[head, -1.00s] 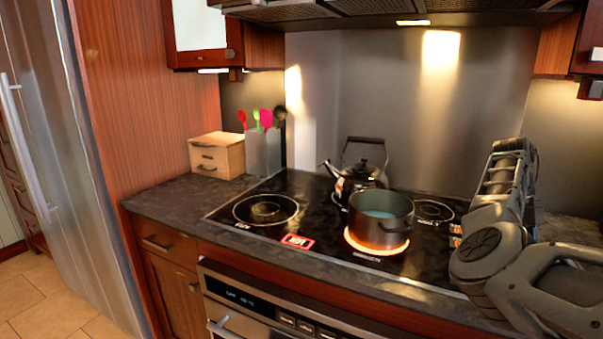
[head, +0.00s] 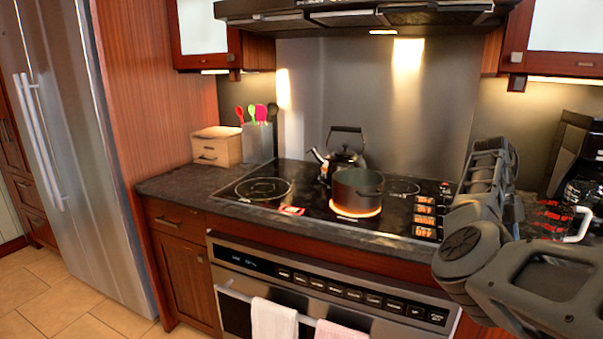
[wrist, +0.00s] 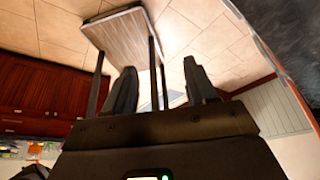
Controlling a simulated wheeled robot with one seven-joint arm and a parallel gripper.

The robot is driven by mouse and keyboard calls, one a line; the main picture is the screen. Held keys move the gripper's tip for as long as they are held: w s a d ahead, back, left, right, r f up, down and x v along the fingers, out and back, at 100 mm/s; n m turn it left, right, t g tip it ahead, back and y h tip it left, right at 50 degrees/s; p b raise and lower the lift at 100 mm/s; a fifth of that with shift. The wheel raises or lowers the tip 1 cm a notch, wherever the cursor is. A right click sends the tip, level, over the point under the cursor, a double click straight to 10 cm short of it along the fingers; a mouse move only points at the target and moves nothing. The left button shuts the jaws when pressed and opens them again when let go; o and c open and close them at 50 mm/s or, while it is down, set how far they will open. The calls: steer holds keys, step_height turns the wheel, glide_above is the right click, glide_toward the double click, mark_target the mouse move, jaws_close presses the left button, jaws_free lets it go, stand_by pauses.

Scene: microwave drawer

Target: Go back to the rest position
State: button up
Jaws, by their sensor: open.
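My gripper (wrist: 165,90) shows in the wrist view with its two dark fingers apart and nothing between them. Behind the fingers the wrist view shows tiled floor and a wooden table or stool. In the head view my folded arm is at the right, in front of the counter; the gripper itself cannot be made out there.
A dark pot (head: 355,190) stands on a glowing burner of the cooktop (head: 225,193), with a kettle (head: 342,162) behind it. A wooden box (head: 217,147) and a utensil holder (head: 258,142) stand at the left. A coffee maker (head: 578,160) is at the right. The floor in front is clear.

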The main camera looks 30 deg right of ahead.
steer(key=s+d+f+n+h, duration=0.1)
steer(key=s+f+n+h, duration=0.2)
steer(key=f, duration=0.3)
steer(key=s+f+n+t+h, duration=0.1)
steer(key=s+f+n+h, duration=0.15)
steer(key=f, duration=0.25)
steer(key=s+d+f+n+h, duration=0.1)
steer(key=s+f+n+h, duration=0.1)
steer(key=s+f+n, duration=0.3)
steer(key=s+a+f+n+t+h, duration=0.25)
steer(key=a+f+n+t, duration=0.4)
steer(key=a+n, duration=0.35)
steer(key=s+a+r+n+t+y, duration=0.1)
steer(key=s+a+n+t+y, duration=0.2)
steer(key=a, duration=0.4)
steer(key=s+a+r+n+t, duration=0.1)
steer(key=s+a+n+t, duration=0.1)
steer(key=a+n, duration=0.4)
steer(key=s+a+r+n+t+y, duration=0.2)
steer(key=s+a+n+t, duration=0.1)
steer(key=a, duration=0.5)
steer(key=s+a+r+n+t+y, duration=0.3)
steer(key=s+a+r, duration=0.7)
steer(key=a+r, duration=0.4)
steer(key=shift+s+a+r+n+t+y, duration=0.25)
steer(key=shift+s+r+n+t+y, duration=0.1)
steer(key=shift+r+n+y, duration=0.4)
